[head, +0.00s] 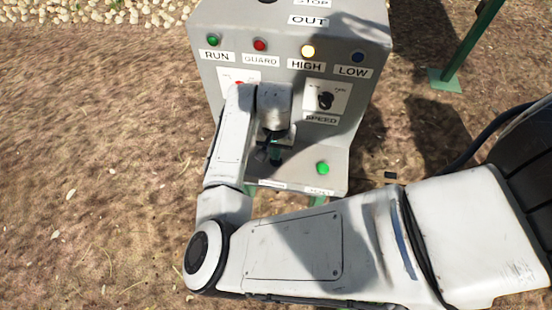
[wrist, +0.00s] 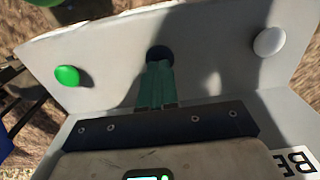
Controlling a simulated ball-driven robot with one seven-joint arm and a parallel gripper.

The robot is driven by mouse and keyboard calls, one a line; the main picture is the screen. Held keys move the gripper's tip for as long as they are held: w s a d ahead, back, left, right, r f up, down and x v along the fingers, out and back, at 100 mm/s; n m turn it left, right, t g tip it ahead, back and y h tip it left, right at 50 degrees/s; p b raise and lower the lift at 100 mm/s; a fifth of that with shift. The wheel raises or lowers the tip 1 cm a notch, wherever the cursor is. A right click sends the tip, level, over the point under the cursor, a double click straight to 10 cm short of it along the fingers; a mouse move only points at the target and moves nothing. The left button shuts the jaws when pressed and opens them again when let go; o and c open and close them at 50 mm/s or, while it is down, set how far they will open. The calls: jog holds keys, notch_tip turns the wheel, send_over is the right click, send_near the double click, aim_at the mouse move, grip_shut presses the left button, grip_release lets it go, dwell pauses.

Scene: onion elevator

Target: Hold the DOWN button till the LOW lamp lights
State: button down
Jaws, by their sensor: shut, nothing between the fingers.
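My gripper (head: 276,158) is shut and empty, pointing at the box's lower ledge. In the wrist view its teal fingertips (wrist: 158,66) are at a dark round button (wrist: 158,52) between a green and a white one. The fingers partly cover the dark button, and I cannot tell whether they touch or press it. No readable DOWN label shows; the ledge label below my gripper is too small to read.
A green button (head: 323,168) is on the ledge's right; it also shows in the wrist view (wrist: 66,77). A white button (wrist: 269,41) is on the other side. The SPEED knob (head: 325,100) is above the ledge. A green post (head: 468,50) stands at the right.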

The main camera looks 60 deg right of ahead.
jog(key=shift+f+b, duration=0.55)
jog(key=shift+f, duration=0.5)
jog(key=shift+r, duration=0.1)
dwell(4.2)
notch_tip(320, 180, up, 7)
jog(key=p, duration=0.6)
dwell(0.8)
